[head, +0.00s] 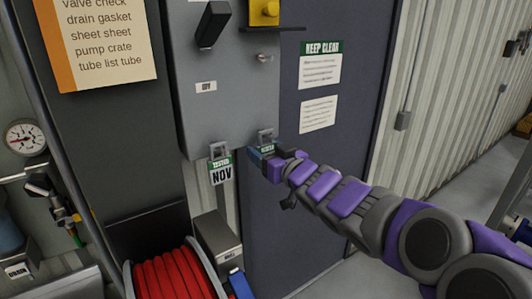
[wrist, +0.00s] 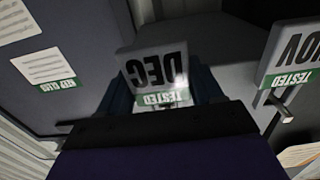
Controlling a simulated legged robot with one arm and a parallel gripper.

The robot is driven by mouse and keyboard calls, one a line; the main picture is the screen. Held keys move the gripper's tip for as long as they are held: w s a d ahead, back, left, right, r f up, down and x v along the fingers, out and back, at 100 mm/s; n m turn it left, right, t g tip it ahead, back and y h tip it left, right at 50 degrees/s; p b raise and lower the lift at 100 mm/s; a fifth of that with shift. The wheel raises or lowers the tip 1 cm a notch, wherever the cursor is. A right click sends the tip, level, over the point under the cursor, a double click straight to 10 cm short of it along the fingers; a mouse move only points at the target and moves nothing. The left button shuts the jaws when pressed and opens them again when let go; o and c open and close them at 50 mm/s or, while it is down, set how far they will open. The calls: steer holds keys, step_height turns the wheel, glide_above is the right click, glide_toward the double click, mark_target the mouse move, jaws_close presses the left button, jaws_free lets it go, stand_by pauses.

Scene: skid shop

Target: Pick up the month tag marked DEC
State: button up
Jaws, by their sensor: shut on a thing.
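The DEC tag (wrist: 155,66) is a white card with a green TESTED band, seen upside down in the wrist view. My gripper (wrist: 155,98) is shut on it, near the green band. In the head view my gripper (head: 262,155) is at the lower right of the grey box, at a small hook; it hides most of the tag, with only a strip of green label (head: 267,148) showing. The NOV tag (head: 221,171) hangs from a similar hook to the left, apart from my gripper. It also shows at the right edge of the wrist view (wrist: 292,52).
A dark door or panel (head: 312,190) with a KEEP CLEAR sign (head: 321,65) stands to the right. A red hose reel (head: 175,275) and a small grey box (head: 217,240) are below.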

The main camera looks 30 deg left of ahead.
steer(key=shift+r, duration=0.15)
steer(key=shift+r, duration=0.3)
steer(key=p+v, duration=0.1)
steer(key=v, duration=1.7)
steer(key=shift+r, duration=0.35)
